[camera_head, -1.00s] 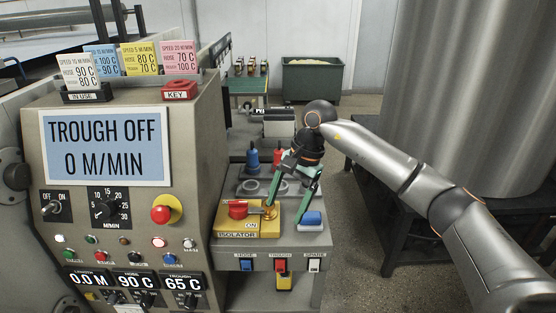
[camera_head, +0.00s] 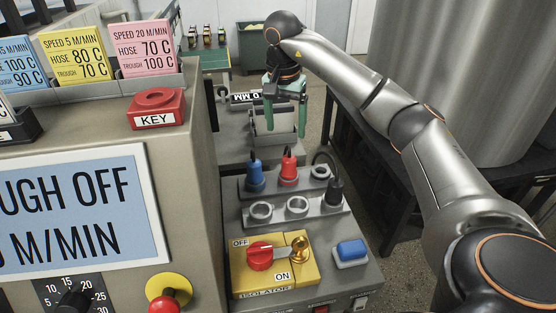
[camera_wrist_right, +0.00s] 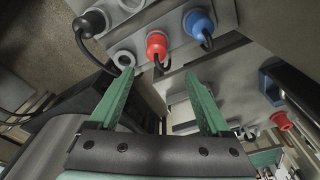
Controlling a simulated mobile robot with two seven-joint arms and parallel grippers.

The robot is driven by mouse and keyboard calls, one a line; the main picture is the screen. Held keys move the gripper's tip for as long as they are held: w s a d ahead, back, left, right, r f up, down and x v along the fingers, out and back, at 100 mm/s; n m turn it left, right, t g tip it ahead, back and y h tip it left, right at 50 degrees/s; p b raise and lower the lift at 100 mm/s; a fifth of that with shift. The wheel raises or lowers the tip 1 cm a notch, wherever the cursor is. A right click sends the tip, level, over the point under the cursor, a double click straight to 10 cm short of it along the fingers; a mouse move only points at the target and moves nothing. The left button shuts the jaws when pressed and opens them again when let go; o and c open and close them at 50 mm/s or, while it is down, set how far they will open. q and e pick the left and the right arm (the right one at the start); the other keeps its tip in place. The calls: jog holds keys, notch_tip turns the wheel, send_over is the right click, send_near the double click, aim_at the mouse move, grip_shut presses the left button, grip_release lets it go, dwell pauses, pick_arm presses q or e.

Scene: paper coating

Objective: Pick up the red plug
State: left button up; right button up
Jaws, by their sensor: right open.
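The red plug (camera_head: 289,168) stands upright in a grey holder (camera_head: 335,197), between a blue plug (camera_head: 255,173) and an empty ring. In the right wrist view, the red plug (camera_wrist_right: 156,44) shows just past the fingertips, with its dark cable curving down. My right gripper (camera_head: 286,126) has green fingers pointing down and shows above and behind the red plug in the head view. In the right wrist view, my right gripper (camera_wrist_right: 160,76) is open with nothing between its fingers, and it is apart from the plug. My left gripper is not in view.
A black plug (camera_head: 334,193) sits at the holder's right end. Empty sockets (camera_head: 297,206) lie in front. A yellow isolator (camera_head: 300,277) with a red handle and a blue button (camera_head: 351,251) are nearer. The control panel (camera_head: 190,158) rises on the left.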

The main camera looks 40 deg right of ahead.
aim_at(289, 158)
jog(key=f, duration=0.4)
jog(key=d+f, duration=0.1)
jog(key=f, duration=0.6)
jog(key=shift+d+f, duration=0.2)
jog(key=shift+f, duration=0.2)
jog(key=shift+c, duration=0.3)
grip_shut()
